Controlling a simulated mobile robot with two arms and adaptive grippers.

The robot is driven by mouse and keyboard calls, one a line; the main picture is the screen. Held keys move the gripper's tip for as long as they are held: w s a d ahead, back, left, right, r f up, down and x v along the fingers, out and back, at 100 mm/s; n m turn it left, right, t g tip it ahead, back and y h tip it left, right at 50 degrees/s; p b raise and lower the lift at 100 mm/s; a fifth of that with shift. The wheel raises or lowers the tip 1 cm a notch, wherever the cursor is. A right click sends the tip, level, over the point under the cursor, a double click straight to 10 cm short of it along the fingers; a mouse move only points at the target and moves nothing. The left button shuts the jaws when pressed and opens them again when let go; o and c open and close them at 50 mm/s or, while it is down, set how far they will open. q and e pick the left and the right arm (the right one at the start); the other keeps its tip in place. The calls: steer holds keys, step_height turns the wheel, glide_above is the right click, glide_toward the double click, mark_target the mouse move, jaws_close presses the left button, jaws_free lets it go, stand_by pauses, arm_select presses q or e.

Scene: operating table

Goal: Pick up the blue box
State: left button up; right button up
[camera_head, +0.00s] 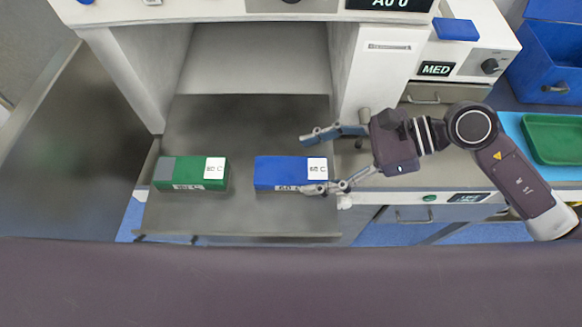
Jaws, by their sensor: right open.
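The blue box (278,172) lies on the grey metal surface (240,213) at the middle of the head view, with a white label at its right end. My right gripper (313,162) comes in from the right and is open. Its upper finger is just above and to the right of the box's far corner. Its lower finger overlaps the box's near right corner in the picture; I cannot tell whether it touches. My left gripper is not in view.
A green box (190,173) with a white label lies to the left on the same surface. A cabinet with an open bay (258,60) stands behind. At the right are a green tray (553,140), a blue bin (545,60) and a device marked MED (437,69).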

mark_target(294, 169)
steer(key=p+x, duration=0.2)
steer(key=x, duration=0.2)
steer(key=shift+s+p, duration=0.15)
steer(key=shift+p, duration=0.2)
steer(key=shift+a+f, duration=0.45)
steer(key=shift+c, duration=0.6)
steer(key=shift+d, duration=0.1)
steer(key=shift+c, duration=1.2)
steer(key=c, duration=1)
steer(key=shift+c, duration=0.7)
steer(key=shift+r, duration=0.15)
